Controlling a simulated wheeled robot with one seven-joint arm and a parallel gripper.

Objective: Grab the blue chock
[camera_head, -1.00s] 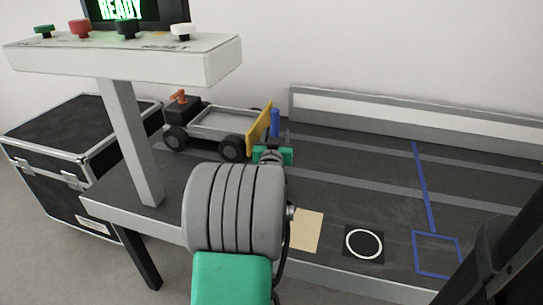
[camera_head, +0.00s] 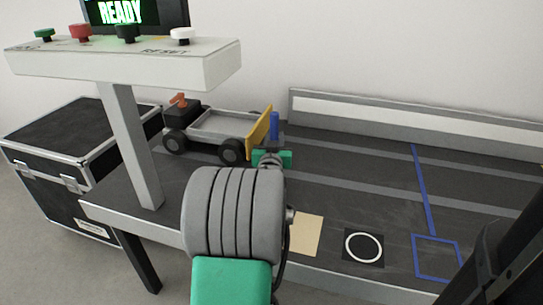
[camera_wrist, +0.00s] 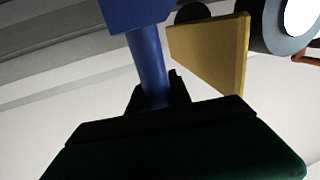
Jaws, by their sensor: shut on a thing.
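The blue chock shows in the head view as a short upright blue handle (camera_head: 274,125) just right of the toy truck's yellow tailgate. Its lower part is hidden behind my gripper (camera_head: 272,155). In the wrist view, the blue handle (camera_wrist: 149,62) runs between the dark fingers of my gripper (camera_wrist: 160,97) to a wider blue block (camera_wrist: 134,14) at the top edge. My gripper is shut on the handle.
The toy truck (camera_head: 215,127) stands on the dark table close to the left, its yellow tailgate (camera_head: 259,133) beside the chock. A blue outlined square (camera_head: 437,235), a white ring (camera_head: 364,233) and a tan patch (camera_head: 308,235) lie to the right. A button console (camera_head: 125,67) overhangs the left.

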